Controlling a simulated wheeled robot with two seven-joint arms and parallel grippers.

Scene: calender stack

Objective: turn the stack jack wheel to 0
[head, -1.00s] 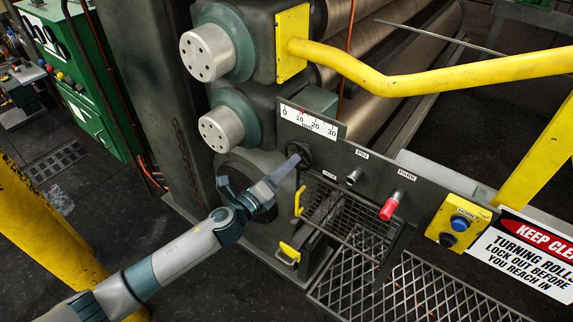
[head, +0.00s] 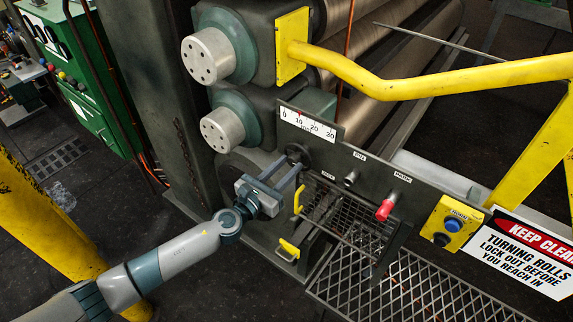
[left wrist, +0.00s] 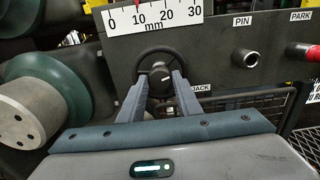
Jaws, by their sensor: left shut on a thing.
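The stack jack wheel (head: 298,153) is a dark round handwheel on the grey panel, below the white mm scale (head: 308,125). It also shows in the left wrist view (left wrist: 157,62), with a pale mark on its hub. A small red pointer (head: 299,113) stands at about 10 on the scale. My left gripper (head: 289,170) reaches the wheel from the lower left. In the left wrist view its two fingers (left wrist: 160,84) lie at either side of the wheel's hub, shut on the wheel. The exact contact is partly hidden. My right gripper is not in view.
A yellow handle (head: 299,200) and mesh guard (head: 345,205) sit below. A yellow rail (head: 430,84) crosses above. Roll ends (head: 222,130) project at the left.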

